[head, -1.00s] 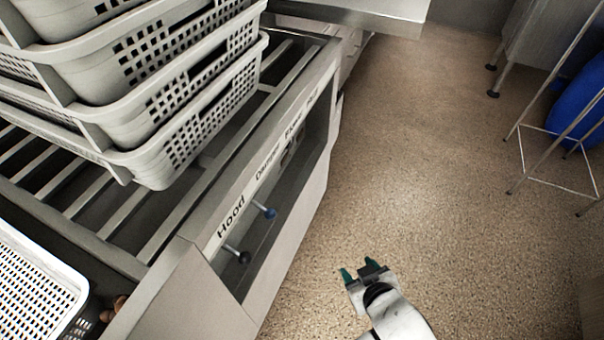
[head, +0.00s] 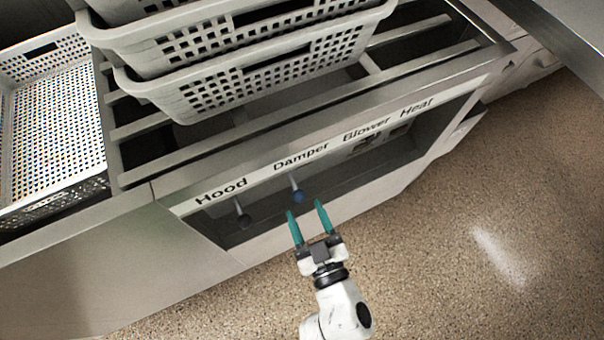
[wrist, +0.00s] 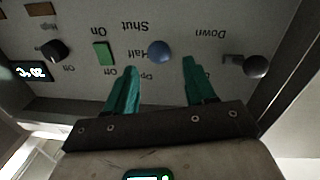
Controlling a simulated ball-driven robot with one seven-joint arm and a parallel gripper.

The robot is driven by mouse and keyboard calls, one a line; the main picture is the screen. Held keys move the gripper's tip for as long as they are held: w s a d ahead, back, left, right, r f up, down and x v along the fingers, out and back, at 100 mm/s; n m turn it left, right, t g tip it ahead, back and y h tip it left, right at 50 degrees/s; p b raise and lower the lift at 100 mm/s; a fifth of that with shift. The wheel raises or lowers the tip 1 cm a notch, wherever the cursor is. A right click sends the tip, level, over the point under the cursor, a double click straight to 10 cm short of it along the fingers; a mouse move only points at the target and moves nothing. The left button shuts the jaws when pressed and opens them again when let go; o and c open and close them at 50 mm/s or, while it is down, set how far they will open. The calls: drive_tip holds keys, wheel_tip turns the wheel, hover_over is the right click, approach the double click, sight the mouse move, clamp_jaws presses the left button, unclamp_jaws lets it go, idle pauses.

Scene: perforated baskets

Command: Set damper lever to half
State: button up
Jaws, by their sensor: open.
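The damper lever, with a round blue knob (head: 298,196), sticks out of the recessed panel under the "Damper" label (head: 300,157). In the wrist view the blue knob (wrist: 160,50) shows ahead of and between my fingertips. The upside-down words Shut, Half and a partly hidden "Op..." stand beside it; the knob appears level with Half, but the lever's exact setting cannot be told because the knob hides its stem. My gripper (head: 305,207) is open and empty, its two green fingers pointing at the panel just in front of the knob. No contact is visible.
The black-knobbed hood lever (head: 242,214) is left of the damper lever; it is at right in the wrist view (wrist: 256,66). A green switch (wrist: 104,52) and black dial (wrist: 53,50) sit on the other side. Grey baskets (head: 250,75) stand above. Floor to the right is clear.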

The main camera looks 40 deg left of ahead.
sight(297, 193)
drive_tip(key=b+x, duration=0.2)
drive_tip(key=x, duration=0.6)
drive_tip(key=shift+w+a, duration=0.15)
drive_tip(key=shift+a, duration=0.2)
clamp_jaws()
